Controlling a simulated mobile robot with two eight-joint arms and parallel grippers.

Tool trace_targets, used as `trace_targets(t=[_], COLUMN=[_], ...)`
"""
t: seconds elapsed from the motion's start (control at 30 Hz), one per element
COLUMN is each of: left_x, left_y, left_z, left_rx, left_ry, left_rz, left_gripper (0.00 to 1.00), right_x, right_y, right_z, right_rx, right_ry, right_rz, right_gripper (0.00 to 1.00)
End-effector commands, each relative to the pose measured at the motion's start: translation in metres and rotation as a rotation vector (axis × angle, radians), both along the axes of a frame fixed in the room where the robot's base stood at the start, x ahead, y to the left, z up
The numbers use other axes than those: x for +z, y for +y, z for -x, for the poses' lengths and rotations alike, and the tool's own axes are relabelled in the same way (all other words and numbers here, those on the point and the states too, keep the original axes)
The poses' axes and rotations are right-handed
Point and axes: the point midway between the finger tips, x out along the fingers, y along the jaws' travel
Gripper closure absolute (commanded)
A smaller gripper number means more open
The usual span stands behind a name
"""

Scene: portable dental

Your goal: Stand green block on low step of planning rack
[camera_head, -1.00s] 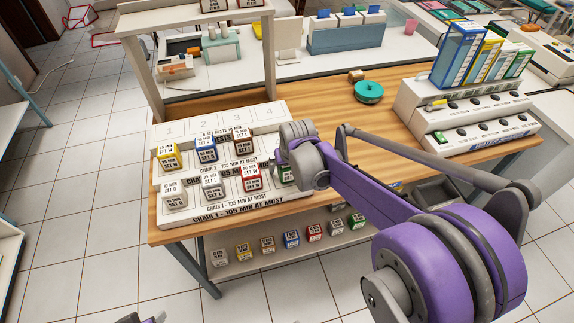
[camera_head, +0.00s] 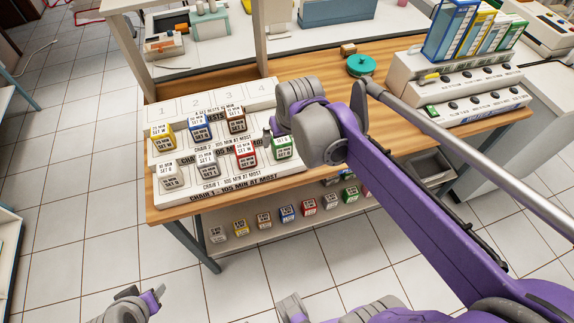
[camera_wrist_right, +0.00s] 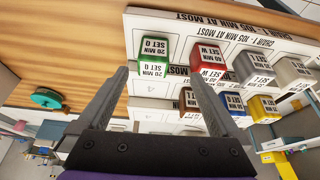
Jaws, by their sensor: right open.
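The green block (camera_head: 282,148) stands upright on the low step of the white planning rack (camera_head: 230,194), at the right end of the row, right of the red block (camera_head: 244,153). It also shows in the right wrist view (camera_wrist_right: 154,58), beside the red block (camera_wrist_right: 208,55). My right gripper (camera_head: 268,136) is just behind the green block. In the right wrist view its fingers (camera_wrist_right: 158,75) are spread and empty, with the block ahead between their tips and apart from them. My left gripper (camera_head: 146,299) is low at the front left, away from the rack; its jaw state is unclear.
Grey and white blocks share the low step; yellow, blue and brown blocks stand on the step behind. Several blocks sit on a shelf below the table.

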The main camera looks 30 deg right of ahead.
Motion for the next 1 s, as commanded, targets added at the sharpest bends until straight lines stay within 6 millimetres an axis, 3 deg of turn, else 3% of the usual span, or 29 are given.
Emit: trace_targets(t=[0.2,0.4,0.53,0.77,1.0], left_x=[0.000,0.000,0.000,0.000,0.023], left_y=[0.000,0.000,0.000,0.000,0.000], left_z=[0.000,0.000,0.000,0.000,-0.006], left_rx=[0.000,0.000,0.000,0.000,0.000], left_ry=[0.000,0.000,0.000,0.000,-0.011], left_rz=[0.000,0.000,0.000,0.000,0.000], left_gripper=[0.50,0.50,0.50,0.50,0.50], right_x=[-0.041,-0.078,-0.087,-0.087,-0.064], right_y=[0.051,0.073,0.077,0.077,0.077], right_z=[0.089,0.145,0.156,0.156,0.150], right_rx=[0.117,0.192,0.207,0.208,0.207], right_ry=[-0.027,-0.047,-0.052,-0.053,-0.064], right_rz=[0.003,0.005,0.006,0.005,0.006], right_gripper=[0.00,0.00,0.00,0.00,0.00])
